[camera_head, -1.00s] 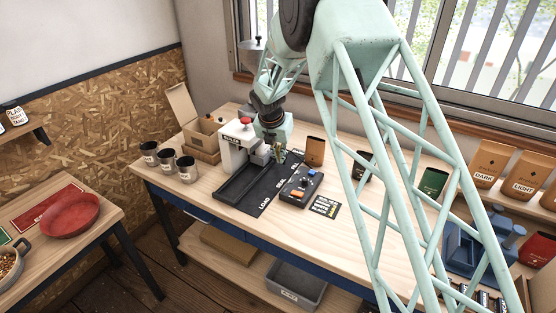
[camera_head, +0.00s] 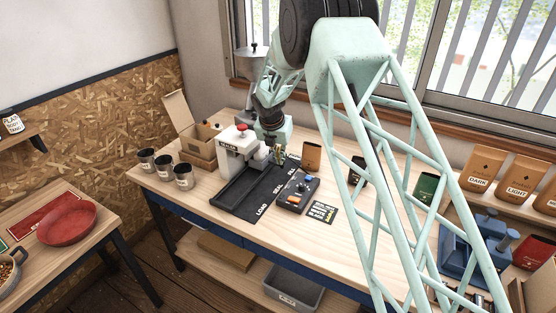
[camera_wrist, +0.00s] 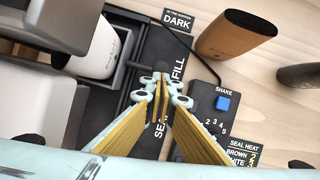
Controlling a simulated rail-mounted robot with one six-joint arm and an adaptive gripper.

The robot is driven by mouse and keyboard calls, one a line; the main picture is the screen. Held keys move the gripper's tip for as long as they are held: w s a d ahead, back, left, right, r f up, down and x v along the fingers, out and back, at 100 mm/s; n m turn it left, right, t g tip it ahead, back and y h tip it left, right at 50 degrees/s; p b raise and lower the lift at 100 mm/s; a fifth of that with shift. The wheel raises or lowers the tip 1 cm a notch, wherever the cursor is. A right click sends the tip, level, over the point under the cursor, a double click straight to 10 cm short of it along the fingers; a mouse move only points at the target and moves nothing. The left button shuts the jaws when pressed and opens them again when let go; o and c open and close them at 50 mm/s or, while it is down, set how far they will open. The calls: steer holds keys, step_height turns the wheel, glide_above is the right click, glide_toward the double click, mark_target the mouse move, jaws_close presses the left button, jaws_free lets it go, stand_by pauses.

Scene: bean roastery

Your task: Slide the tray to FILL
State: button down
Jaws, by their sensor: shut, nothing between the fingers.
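My gripper (camera_wrist: 161,80) is shut and empty. Its yellow-padded fingers meet over the strip, right of those walls, between the SEAL and FILL lettering. In the head view my gripper (camera_head: 278,156) is low beside the machine; whether it touches the tray is unclear.
The white machine (camera_head: 232,144) with a red knob stands behind the tray. A control box (camera_head: 297,191) with a blue SHAKE button is to the right. Dark cups (camera_head: 164,167) stand left.

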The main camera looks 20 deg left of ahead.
steer(key=shift+w+d+p, duration=0.2)
steer(key=shift+w+p, duration=0.4)
steer(key=shift+w, duration=0.65)
steer(key=shift+s+f, duration=0.1)
steer(key=shift+s, duration=0.05)
steer(key=shift+s, duration=1.8)
steer(key=v, duration=1)
